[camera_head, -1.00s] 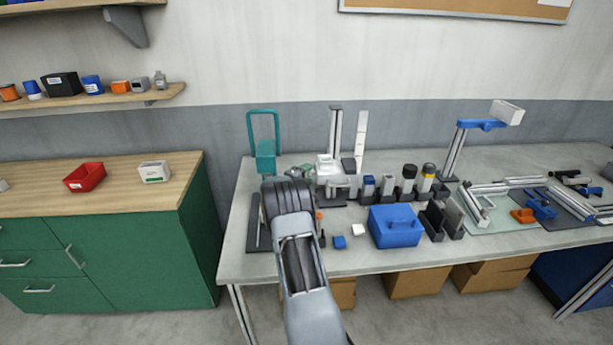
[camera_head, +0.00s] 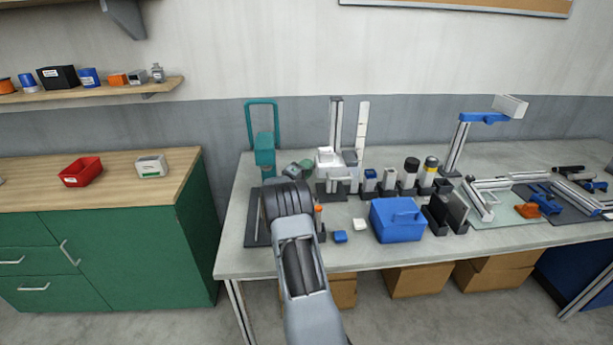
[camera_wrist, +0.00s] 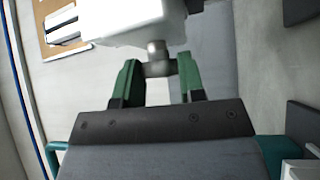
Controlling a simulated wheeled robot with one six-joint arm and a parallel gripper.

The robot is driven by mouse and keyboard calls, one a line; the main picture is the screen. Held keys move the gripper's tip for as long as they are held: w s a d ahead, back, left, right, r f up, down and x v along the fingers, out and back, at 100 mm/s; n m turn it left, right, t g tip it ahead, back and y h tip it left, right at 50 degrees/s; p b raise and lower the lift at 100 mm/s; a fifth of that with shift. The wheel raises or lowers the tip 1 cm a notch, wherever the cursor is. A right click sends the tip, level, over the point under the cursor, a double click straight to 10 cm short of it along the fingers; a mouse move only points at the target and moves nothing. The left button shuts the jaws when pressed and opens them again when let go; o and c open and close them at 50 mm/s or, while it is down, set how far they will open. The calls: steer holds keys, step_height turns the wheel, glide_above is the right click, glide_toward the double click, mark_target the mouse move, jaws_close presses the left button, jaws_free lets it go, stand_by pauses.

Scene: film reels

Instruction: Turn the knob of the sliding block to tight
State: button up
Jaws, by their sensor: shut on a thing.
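The white sliding block (camera_head: 327,160) sits on an upright metal column (camera_head: 336,125) at the back of the bench. In the wrist view the white block (camera_wrist: 130,22) fills the top middle, with a grey knob (camera_wrist: 157,58) projecting from it. My gripper (camera_wrist: 158,76) has its green-and-black fingers on either side of the knob and is shut on it. In the head view my gripper (camera_head: 300,170) is partly hidden behind my wrist, just left of the block. The knob is too small to make out there.
A teal frame stand (camera_head: 264,145) rises left of my wrist. A blue box (camera_head: 397,222), a small blue block (camera_head: 340,237) and a white block (camera_head: 360,224) lie in front. A row of dark holders (camera_head: 389,188) stands right of the column.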

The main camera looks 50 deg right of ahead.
steer(key=m+g+h+b, duration=0.1)
steer(key=m+b, duration=0.1)
steer(key=b, duration=0.1)
steer(key=m+g+h+b, duration=0.1)
steer(key=m+b, duration=0.1)
steer(key=b, duration=0.2)
steer(key=f+m+g+h+b, duration=0.1)
steer(key=m+h+b, duration=0.1)
steer(key=m+b, duration=0.1)
steer(key=shift+w+d+b, duration=0.1)
steer(key=shift+w+b, duration=0.05)
steer(key=shift+b, duration=0.25)
steer(key=shift+r, duration=0.15)
steer(key=o, duration=0.9)
steer(key=a, duration=0.8)
steer(key=w+a+b, duration=0.1)
steer(key=a, duration=0.4)
steer(key=shift+w+f, duration=0.1)
steer(key=shift+f, duration=0.2)
